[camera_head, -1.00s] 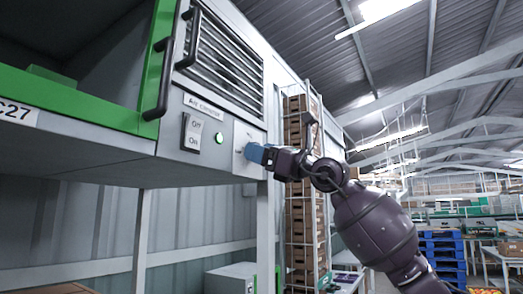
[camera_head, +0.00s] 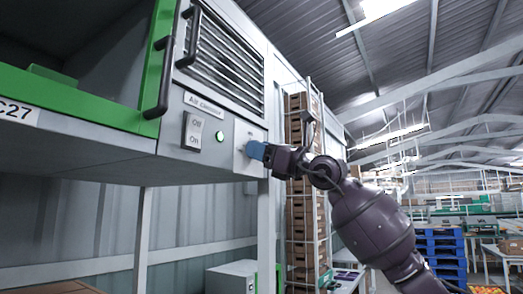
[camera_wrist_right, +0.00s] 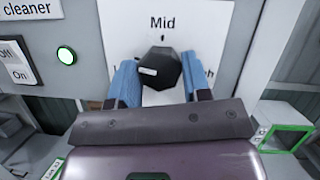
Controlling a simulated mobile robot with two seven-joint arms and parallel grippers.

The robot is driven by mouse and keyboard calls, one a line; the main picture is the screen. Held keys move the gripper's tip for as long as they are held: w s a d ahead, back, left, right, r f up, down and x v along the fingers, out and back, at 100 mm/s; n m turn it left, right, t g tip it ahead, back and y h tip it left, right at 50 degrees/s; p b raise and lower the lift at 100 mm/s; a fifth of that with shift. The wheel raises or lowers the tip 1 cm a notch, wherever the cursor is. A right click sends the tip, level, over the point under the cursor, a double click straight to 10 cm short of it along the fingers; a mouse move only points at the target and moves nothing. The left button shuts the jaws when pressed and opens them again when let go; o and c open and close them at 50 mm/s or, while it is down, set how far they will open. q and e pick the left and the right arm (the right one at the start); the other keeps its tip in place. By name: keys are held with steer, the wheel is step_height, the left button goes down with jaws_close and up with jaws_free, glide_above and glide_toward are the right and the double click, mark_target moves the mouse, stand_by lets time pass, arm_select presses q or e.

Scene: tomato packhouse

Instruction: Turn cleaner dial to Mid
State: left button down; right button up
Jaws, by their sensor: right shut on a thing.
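The cleaner dial (camera_wrist_right: 163,66) is a black faceted knob with a small white mark on its left side as seen in the right wrist view. It sits on a white plate, below the printed word "Mid" (camera_wrist_right: 161,23) and a short tick. The end of another label, "h", shows at the right behind a finger. My right gripper (camera_wrist_right: 160,76) has its blue fingers on either side of the dial and is shut on it. In the head view this gripper (camera_head: 256,150) reaches the panel from the right and hides the dial. My left gripper is not in view.
The air cleaner panel (camera_head: 172,141) carries an Off/On rocker switch (camera_head: 193,130) and a lit green lamp (camera_head: 220,137) left of the dial. A black door handle (camera_head: 163,85) and a louvred grille (camera_head: 225,60) are above. A rack of crates (camera_head: 296,190) stands behind my right arm.

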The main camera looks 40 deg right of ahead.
steer(key=shift+s+a+r+m+h+p, duration=0.1)
steer(key=shift+m+h+p, duration=1.3)
steer(key=shift+m, duration=2.15)
steer(key=shift+a+r+m+h+p, duration=0.1)
steer(key=shift+m+h+p, duration=1.35)
steer(key=shift+m, duration=2.05)
steer(key=shift+s+m+h+p, duration=0.1)
steer(key=shift+m+h+p, duration=0.7)
steer(key=shift+m+h, duration=1.95)
steer(key=shift+m+y, duration=0.7)
steer(key=shift+m, duration=0.2)
steer(key=shift+w, duration=0.1)
steer(key=o, duration=0.9)
